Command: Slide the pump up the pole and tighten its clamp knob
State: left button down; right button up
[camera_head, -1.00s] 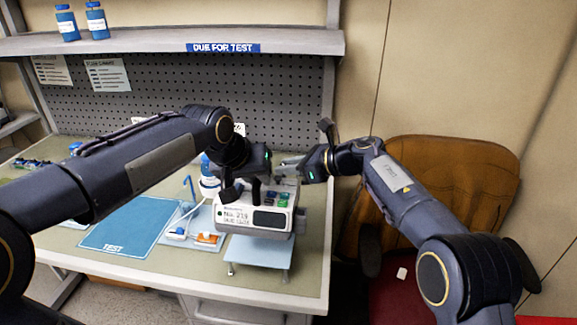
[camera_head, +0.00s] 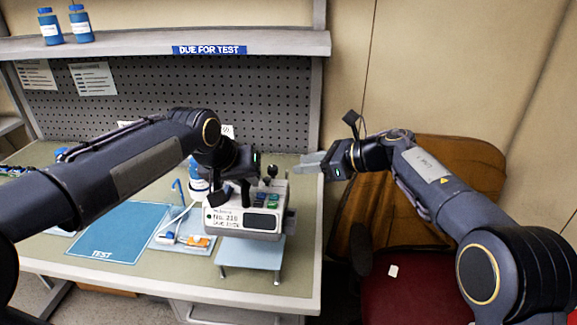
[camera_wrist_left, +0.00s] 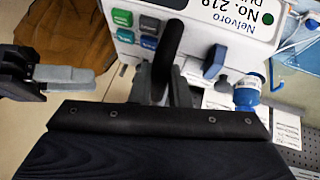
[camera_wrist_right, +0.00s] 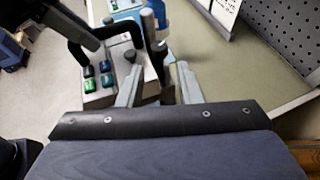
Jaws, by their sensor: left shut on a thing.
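The pump (camera_head: 245,222), a white box with a dark display and colored buttons, sits upright above a pale blue stand plate (camera_head: 250,256) at the bench's front right. My left gripper (camera_wrist_left: 170,80) is shut on the pump's black handle (camera_wrist_left: 172,42). A black knob (camera_head: 272,170) rises behind the pump's top. My right gripper (camera_head: 306,163) is to the right of the pump, apart from it. In the right wrist view its fingers (camera_wrist_right: 160,88) are spread with nothing gripped; a dark knob and upright post (camera_wrist_right: 152,35) show beyond. The clamp's grip on the pole cannot be made out.
A blue TEST mat (camera_head: 105,232) lies left of the pump, with a small tray (camera_head: 180,240) of parts between. A blue-capped bottle (camera_head: 198,180) stands behind. A shelf (camera_head: 130,44) runs above the pegboard. A brown chair (camera_head: 455,180) stands right of the bench.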

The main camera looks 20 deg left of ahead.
aim_at(274, 168)
jog(key=shift+v, duration=1.75)
jog(key=shift+s, duration=0.1)
jog(key=shift+a, duration=0.1)
jog(key=x, duration=1.2)
grip_shut()
jog(key=shift+s+r+m+t, duration=0.1)
jog(key=shift+m+t, duration=0.7)
jog(key=shift+t, duration=0.1)
